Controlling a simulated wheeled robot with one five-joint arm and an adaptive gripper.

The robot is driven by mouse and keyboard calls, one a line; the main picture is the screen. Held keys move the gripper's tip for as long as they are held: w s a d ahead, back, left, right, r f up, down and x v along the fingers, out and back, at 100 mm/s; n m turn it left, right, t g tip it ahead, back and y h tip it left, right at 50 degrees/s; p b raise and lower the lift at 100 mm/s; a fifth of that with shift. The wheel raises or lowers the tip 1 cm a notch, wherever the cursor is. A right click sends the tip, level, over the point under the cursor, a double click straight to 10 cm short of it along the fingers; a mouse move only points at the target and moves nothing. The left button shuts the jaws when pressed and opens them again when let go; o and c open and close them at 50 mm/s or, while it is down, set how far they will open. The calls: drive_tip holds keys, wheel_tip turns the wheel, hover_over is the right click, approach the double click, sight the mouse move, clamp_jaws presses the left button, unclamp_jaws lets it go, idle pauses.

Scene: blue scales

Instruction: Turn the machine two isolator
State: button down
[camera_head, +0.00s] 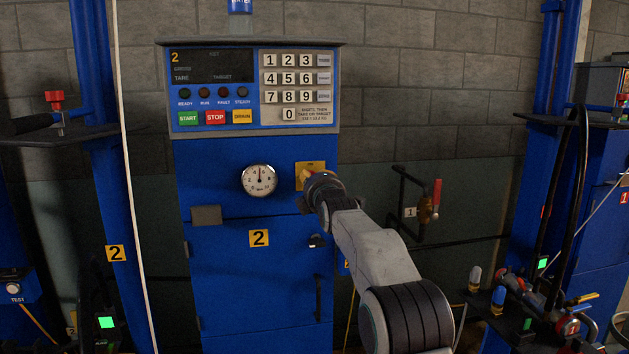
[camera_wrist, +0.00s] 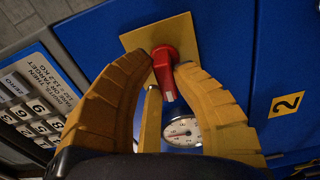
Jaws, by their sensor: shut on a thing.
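The machine two isolator is a red handle (camera_wrist: 165,72) on a yellow plate (camera_wrist: 150,38) in the wrist view. In the head view its yellow plate (camera_head: 309,168) shows on the blue cabinet, right of the round gauge; the handle there is hidden behind my gripper. My gripper (camera_wrist: 167,68) has its yellow fingers on both sides of the red handle, shut on it. In the head view my gripper (camera_head: 310,185) reaches the plate from the lower right.
The blue cabinet (camera_head: 225,285) bears a gauge (camera_head: 259,180), a keypad (camera_head: 296,78) and a yellow "2" label (camera_head: 259,238). A red-handled valve (camera_head: 436,198) is on the wall to the right. Hoses and fittings crowd the lower right.

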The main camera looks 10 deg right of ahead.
drive_tip(key=shift+r+n, duration=0.1)
drive_tip(key=shift+n, duration=0.3)
drive_tip(key=c, duration=1)
unclamp_jaws()
drive_tip(key=shift+s, duration=0.1)
drive_tip(key=shift+s, duration=5.9)
